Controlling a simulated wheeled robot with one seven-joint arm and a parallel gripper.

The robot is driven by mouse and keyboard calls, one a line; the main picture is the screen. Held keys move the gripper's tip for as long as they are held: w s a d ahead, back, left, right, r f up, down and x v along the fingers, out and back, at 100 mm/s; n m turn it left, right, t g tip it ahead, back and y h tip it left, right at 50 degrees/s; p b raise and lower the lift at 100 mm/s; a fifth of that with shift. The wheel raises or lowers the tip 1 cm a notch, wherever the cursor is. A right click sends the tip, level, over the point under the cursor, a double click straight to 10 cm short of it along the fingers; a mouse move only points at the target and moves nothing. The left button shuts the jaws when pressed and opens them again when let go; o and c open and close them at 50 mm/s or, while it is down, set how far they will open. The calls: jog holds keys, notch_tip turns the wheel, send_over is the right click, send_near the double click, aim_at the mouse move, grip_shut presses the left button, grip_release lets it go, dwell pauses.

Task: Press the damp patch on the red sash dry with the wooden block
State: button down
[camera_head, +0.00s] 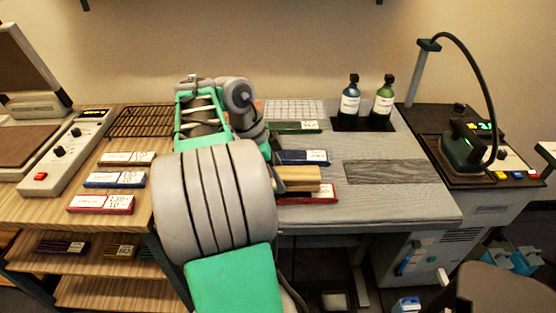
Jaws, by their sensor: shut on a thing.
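A light wooden block (300,178) is just right of my arm over the grey padded table. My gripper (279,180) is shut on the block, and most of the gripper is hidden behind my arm. A red strip with a white label, which looks like the red sash (318,198), lies on the table just in front of and partly below the block. Its left part is hidden by my arm. I cannot tell whether the block touches it. No damp patch can be made out.
Blue (316,157) and green (284,128) labelled strips lie farther back. A dark grey patch (385,172) is at right. Two bottles (350,103) stand behind it. An iron (464,150) sits on the right unit. Labelled strips (114,179) and a rack (148,121) are at left.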

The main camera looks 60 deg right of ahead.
jog(key=shift+f+b, duration=0.65)
jog(key=shift+f, duration=0.05)
jog(key=shift+f, duration=0.75)
jog(key=shift+b, duration=0.3)
jog(key=shift+s+d, duration=0.25)
jog(key=shift+s, duration=0.35)
jog(key=shift+s+d, duration=0.25)
jog(key=shift+s, duration=0.3)
jog(key=shift+w+a+r, duration=0.1)
jog(key=shift+w+a, duration=0.2)
jog(key=shift+w, duration=0.3)
jog(key=shift+w+a+r, duration=0.1)
jog(key=shift+w+a, duration=0.15)
jog(key=shift+w, duration=0.3)
jog(key=shift+p, duration=0.4)
jog(key=shift+r, duration=0.75)
jog(key=shift+r+p, duration=0.2)
jog(key=shift+p, duration=0.1)
jog(key=shift+r+p, duration=2.8)
jog(key=shift+r, duration=0.25)
